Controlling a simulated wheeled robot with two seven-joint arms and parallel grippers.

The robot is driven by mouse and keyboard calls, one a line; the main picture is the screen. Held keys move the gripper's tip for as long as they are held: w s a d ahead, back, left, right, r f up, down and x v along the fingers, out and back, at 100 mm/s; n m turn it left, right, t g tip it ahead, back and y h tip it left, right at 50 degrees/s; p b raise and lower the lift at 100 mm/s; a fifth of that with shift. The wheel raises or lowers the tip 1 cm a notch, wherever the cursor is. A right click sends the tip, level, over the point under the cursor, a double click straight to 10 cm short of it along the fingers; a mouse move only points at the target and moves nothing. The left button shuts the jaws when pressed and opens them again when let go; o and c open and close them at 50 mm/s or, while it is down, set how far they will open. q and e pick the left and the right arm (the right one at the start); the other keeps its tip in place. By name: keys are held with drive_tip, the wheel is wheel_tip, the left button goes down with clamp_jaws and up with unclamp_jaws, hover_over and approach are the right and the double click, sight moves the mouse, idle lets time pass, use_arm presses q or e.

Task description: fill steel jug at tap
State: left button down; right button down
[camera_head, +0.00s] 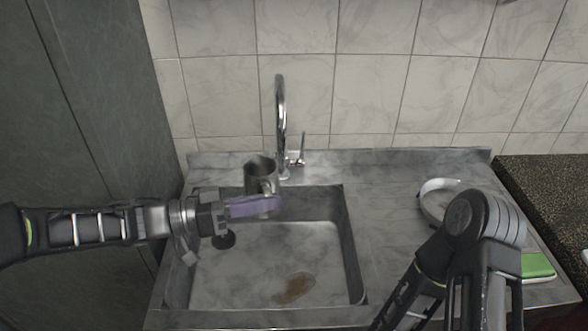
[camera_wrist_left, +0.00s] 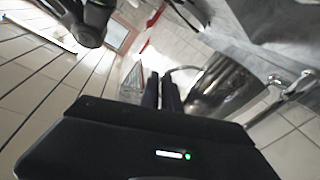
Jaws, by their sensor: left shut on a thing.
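The steel jug (camera_head: 258,170) is upright at the back of the sink, in front and slightly left of the tap's base. Its open mouth faces up; the inside looks dark. It also shows as a shiny curved wall in the left wrist view (camera_wrist_left: 222,88). My left gripper (camera_head: 272,202) is shut on the jug's handle, on its near side. Its fingers show in the left wrist view (camera_wrist_left: 162,92). The chrome tap (camera_head: 281,115) stands behind the basin with a small lever (camera_head: 301,152) at its right. No water stream is visible. My right gripper is out of view.
A tiled wall (camera_head: 370,105) closes off the back.

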use_arm(q)
wheel_tip(320, 180, down, 6)
idle(0.7)
